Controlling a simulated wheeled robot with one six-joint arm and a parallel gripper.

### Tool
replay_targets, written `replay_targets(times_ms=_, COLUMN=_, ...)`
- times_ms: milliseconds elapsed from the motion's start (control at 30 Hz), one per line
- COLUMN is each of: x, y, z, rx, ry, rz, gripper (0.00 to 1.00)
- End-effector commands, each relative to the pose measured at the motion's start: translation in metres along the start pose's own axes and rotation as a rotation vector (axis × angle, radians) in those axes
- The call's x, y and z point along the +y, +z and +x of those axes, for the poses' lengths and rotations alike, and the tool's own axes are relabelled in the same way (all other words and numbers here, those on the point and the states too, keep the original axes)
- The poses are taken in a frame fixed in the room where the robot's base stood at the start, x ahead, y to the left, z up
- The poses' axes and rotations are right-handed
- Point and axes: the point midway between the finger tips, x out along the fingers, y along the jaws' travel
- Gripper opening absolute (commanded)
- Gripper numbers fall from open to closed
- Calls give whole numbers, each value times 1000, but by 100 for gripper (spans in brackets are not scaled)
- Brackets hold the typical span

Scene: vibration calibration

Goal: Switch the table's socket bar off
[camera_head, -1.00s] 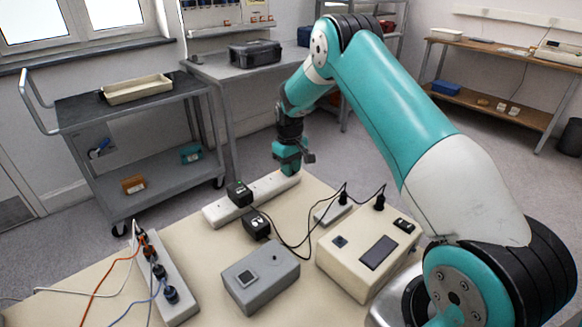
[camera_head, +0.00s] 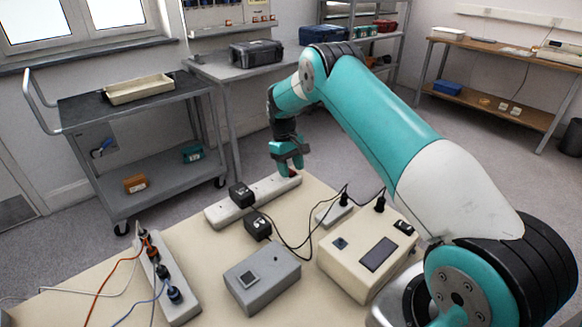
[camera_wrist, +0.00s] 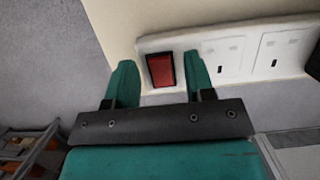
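The white socket bar (camera_head: 270,188) lies along the far edge of the table; its sockets also show in the wrist view (camera_wrist: 240,55). A red rocker switch (camera_wrist: 160,68) sits at one end of it. I cannot tell which way the rocker is set. My gripper (camera_head: 289,171) is over the bar's right end in the head view. In the wrist view my gripper (camera_wrist: 161,70) has its two teal fingers apart, one on each side of the switch, with nothing held between them. Whether a fingertip touches the bar cannot be told.
A black adapter (camera_head: 241,194) is plugged into the bar's left part, with another black adapter (camera_head: 258,226) nearby. A grey box (camera_head: 262,290), a beige device (camera_head: 345,262) and a second strip with several plugs (camera_head: 180,305) stand on the table (camera_head: 215,255). A trolley (camera_head: 75,110) stands behind.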

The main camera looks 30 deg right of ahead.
Motion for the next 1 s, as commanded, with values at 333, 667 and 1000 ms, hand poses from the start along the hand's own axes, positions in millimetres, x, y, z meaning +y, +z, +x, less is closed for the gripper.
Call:
replay_targets(times_ms=333, x=0, y=-1, z=-29, rx=5, ry=2, rz=1, gripper=49)
replay_targets(times_ms=667, x=0, y=0, z=-117, rx=5, ry=2, rz=1, gripper=49)
replay_targets(times_ms=1000, x=0, y=2, z=-168, rx=-1, ry=-1, rz=-1, gripper=49)
